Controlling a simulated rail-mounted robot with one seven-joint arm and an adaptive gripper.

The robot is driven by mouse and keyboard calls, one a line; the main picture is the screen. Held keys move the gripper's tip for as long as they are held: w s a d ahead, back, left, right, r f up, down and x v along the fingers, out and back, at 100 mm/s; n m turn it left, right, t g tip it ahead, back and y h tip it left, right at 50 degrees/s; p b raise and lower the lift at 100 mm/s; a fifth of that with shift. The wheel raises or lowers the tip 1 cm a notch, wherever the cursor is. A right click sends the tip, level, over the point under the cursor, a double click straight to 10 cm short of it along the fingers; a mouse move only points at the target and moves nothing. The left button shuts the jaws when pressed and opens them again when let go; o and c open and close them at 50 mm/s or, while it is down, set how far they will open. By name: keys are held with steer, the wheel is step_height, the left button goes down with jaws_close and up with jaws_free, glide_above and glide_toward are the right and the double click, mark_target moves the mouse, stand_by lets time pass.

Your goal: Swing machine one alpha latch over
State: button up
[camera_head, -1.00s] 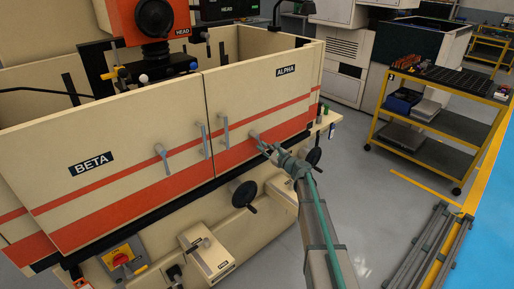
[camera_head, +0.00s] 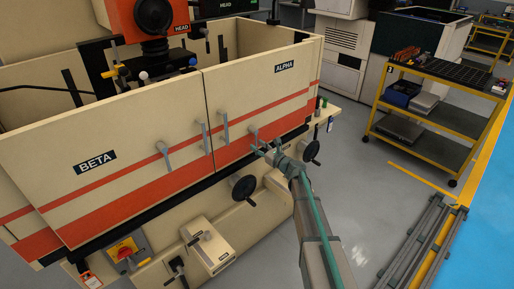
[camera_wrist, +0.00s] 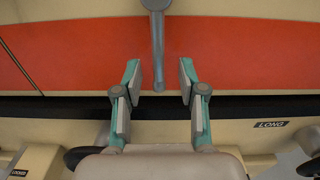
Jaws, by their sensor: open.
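The alpha latch (camera_head: 254,137) is a grey lever on the front of the cream and orange ALPHA panel (camera_head: 262,95). In the wrist view the latch (camera_wrist: 157,45) hangs straight down from a round pivot, and its lower end shows between my fingertips. My gripper (camera_head: 262,148) is open at the panel front, with its fingers on either side of the latch's lower end. The wrist view shows the open gripper (camera_wrist: 159,83) with a gap on both sides of the latch. I cannot tell how far the latch reaches in depth between the fingers.
A grey upright handle (camera_head: 224,129) is left of the latch, near the panel seam. The BETA panel (camera_head: 120,165) has a handle and a similar lever. Black handwheels (camera_head: 243,188) project below. A yellow trolley (camera_head: 440,118) stands right, with open floor between.

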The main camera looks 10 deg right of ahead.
steer(key=b+v, duration=0.1)
steer(key=v, duration=0.4)
steer(key=shift+s+d, duration=0.15)
steer(key=shift+s, duration=0.05)
steer(key=shift+s, duration=0.1)
steer(key=v, duration=1.2)
steer(key=s+a+f+n+g+h, duration=0.1)
steer(key=s+a+f+n+g, duration=0.1)
steer(key=s+f+n+g, duration=0.35)
steer(key=s+a+f+n+g+h, duration=0.1)
steer(key=s+a+f+n+g, duration=0.15)
steer(key=s+f+n, duration=0.65)
steer(key=s+a+f+n+g+h, duration=0.1)
steer(key=s+a+f+n+g, duration=0.2)
steer(key=s+f, duration=0.5)
steer(key=s+f+n+g+h, duration=0.2)
steer(key=s+f, duration=0.3)
steer(key=s, duration=0.6)
steer(key=s+d+f+n+g+h, duration=0.1)
steer(key=s+f+n+g+h, duration=0.2)
steer(key=s, duration=0.9)
steer(key=s+d+f+n+g+h, duration=0.1)
steer(key=s+f+n+g+h, duration=0.1)
steer(key=s+f+n+g, duration=0.3)
steer(key=s+f+n, duration=0.1)
steer(key=s+f, duration=0.2)
steer(key=s, duration=0.3)
steer(key=shift+s+g, duration=0.3)
